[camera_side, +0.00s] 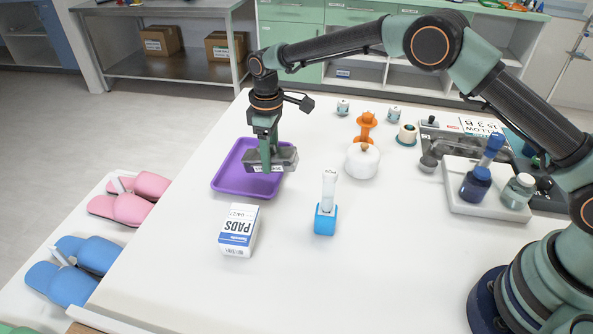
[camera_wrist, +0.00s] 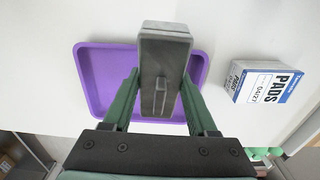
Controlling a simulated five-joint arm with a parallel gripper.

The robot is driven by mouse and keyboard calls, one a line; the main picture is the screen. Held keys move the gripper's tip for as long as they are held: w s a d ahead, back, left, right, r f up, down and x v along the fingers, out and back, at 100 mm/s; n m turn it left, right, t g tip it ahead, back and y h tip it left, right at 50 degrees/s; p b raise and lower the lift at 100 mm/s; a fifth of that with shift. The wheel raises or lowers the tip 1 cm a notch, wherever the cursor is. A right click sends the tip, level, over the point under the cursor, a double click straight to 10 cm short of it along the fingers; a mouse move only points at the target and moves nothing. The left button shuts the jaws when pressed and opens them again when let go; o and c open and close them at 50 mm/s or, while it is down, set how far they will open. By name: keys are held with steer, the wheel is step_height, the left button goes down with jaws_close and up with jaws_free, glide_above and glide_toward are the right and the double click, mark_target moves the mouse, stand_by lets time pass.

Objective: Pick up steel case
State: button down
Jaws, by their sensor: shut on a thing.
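The steel case (camera_side: 284,158) is a dark grey box held between the fingers of my gripper (camera_side: 267,160). In the wrist view the case (camera_wrist: 165,45) sits between the two green fingers of my gripper (camera_wrist: 160,88), which are shut on its sides. The case is over the purple tray (camera_side: 222,184); the tray also shows behind it in the wrist view (camera_wrist: 92,75). How high the case is above the tray floor is hard to tell.
A white and blue pads box (camera_side: 240,230) stands in front of the tray. A blue holder (camera_side: 325,221) with a white tube, a white lidded jar (camera_side: 362,162) and an orange figure (camera_side: 366,125) stand to the right. The white table's front middle is clear.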

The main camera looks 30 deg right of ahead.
step_height(320, 180, up, 18)
steer(key=w+a+m+t+y, duration=0.1)
steer(key=m+t, duration=0.1)
steer(key=m, duration=0.2)
steer(key=s+x, duration=0.1)
steer(key=x, duration=0.5)
steer(key=s+x, duration=0.1)
steer(key=x, duration=0.6)
steer(key=s+d+x, duration=0.1)
steer(key=x, duration=0.5)
steer(key=shift+s+f, duration=0.2)
steer(key=shift+f, duration=0.45)
steer(key=shift+f, duration=0.3)
steer(key=shift+c, duration=1)
jaws_free()
